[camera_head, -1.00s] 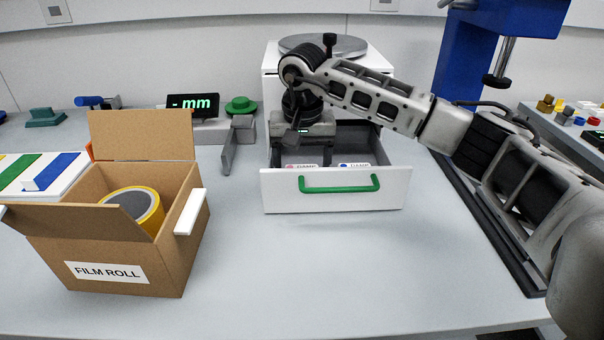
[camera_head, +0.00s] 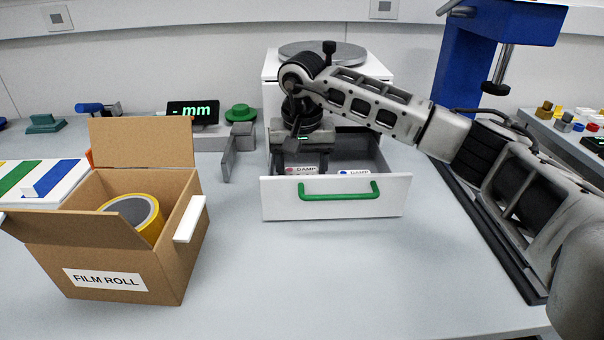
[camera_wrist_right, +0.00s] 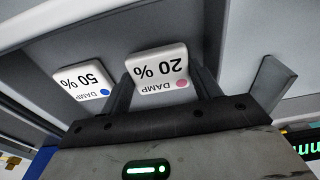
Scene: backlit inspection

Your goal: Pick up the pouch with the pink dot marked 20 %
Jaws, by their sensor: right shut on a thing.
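The pouch with the pink dot (camera_wrist_right: 160,72) reads "DAMP 20 %" in the right wrist view. My right gripper (camera_wrist_right: 160,88) is shut on it, one finger on each side. In the head view this pouch (camera_head: 303,170) shows in the open drawer (camera_head: 240,199), partly behind the drawer front and my gripper (camera_head: 302,160). A second pouch with a blue dot, marked "DAMP 50 %" (camera_wrist_right: 82,82), lies beside it in the drawer; it also shows in the head view (camera_head: 355,172). My left gripper is not in view.
The drawer front has a green handle (camera_head: 340,191). A cardboard box labelled "FILM ROLL" (camera_head: 130,285) with a yellow roll (camera_head: 150,222) stands at left. A blue press stand (camera_head: 460,60) is at right.

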